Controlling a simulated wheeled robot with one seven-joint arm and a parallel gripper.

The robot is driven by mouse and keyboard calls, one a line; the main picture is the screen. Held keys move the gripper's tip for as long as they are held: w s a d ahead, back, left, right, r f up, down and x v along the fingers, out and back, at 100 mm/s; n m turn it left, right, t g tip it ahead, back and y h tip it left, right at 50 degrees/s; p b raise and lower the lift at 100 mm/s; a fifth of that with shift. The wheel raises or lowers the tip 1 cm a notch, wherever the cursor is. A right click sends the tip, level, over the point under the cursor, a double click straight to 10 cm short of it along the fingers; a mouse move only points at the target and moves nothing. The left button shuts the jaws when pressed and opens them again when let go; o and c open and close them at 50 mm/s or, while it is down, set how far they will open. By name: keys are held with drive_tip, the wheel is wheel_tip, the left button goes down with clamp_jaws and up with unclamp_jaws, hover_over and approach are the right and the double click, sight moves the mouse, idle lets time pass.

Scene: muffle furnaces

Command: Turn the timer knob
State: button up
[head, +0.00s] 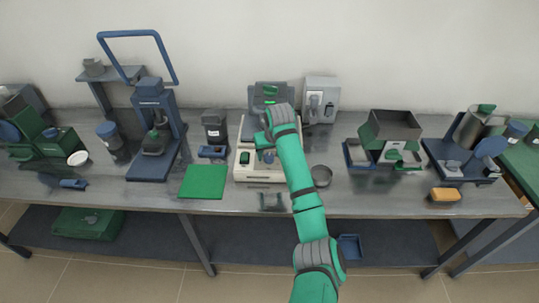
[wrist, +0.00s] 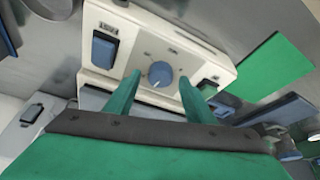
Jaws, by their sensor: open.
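The timer knob (wrist: 160,74) is a round blue dial with a white pointer mark, on the sloped front of a cream-coloured device (wrist: 140,27) in the wrist view. Printed marks sit around the dial, too small to read. My gripper (wrist: 155,88) is open, with its two green fingers on either side of the knob in the picture; I cannot tell whether they touch it. In the head view the cream device (head: 243,172) stands mid-bench, and my green arm covers part of it.
Beside the knob are a blue switch (wrist: 104,49) and a dark green switch (wrist: 207,88).

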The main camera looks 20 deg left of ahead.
drive_tip(key=shift+w+a+f, duration=0.1)
drive_tip(key=shift+w+f, duration=0.05)
drive_tip(key=shift+f, duration=0.3)
drive_tip(key=c, duration=1.1)
drive_tip(key=shift+o, duration=0.2)
drive_tip(key=m, duration=0.2)
drive_tip(key=shift+a+m+t+h, duration=0.15)
drive_tip(key=shift+m+t+h, duration=0.15)
drive_tip(key=shift+h, duration=0.1)
drive_tip(key=shift+m+h, duration=0.7)
drive_tip(key=shift+m, duration=1.1)
